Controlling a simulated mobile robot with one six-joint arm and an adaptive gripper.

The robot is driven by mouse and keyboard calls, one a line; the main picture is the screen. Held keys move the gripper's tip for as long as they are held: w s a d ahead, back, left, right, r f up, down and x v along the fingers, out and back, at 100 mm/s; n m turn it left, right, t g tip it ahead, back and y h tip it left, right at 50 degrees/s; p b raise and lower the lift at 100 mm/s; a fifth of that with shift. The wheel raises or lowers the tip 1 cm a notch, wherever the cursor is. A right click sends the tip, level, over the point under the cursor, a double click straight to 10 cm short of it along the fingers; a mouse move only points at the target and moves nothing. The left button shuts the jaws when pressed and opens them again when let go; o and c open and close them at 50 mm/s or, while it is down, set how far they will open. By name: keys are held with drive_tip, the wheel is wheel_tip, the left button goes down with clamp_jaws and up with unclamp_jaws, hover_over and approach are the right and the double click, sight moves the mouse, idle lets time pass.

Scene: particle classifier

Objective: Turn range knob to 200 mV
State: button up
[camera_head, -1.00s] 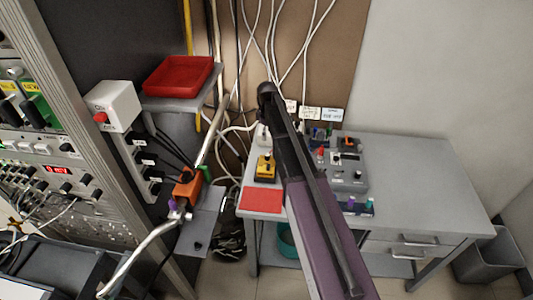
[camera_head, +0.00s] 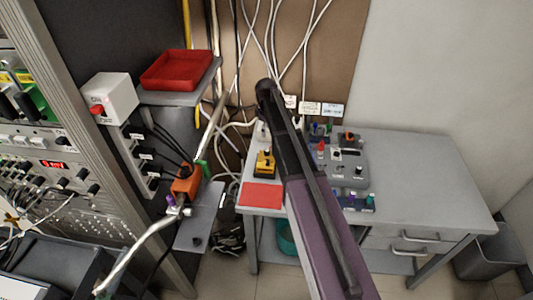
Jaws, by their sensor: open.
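No label for the range knob or its 200 mV mark is readable, so I cannot tell which knob it is. The rack's left panel carries a small red display (camera_head: 52,164), with several dark knobs (camera_head: 83,174) to its right. A grey instrument box (camera_head: 350,177) on the table also has small dark knobs and a red cap. My purple and black arm crosses the middle of the picture and hides part of the table. No gripper fingers can be made out.
A red tray (camera_head: 176,70) sits on a small shelf beside a white switch box (camera_head: 108,98). An orange box (camera_head: 186,184) with cables stands near the rack. A yellow-black device (camera_head: 264,164) and a red mat (camera_head: 261,195) lie on the table (camera_head: 430,185), which is clear at right.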

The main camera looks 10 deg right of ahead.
sight(266, 150)
drive_tip(key=shift+f+b, duration=5.65)
drive_tip(key=shift+f, duration=0.25)
clamp_jaws()
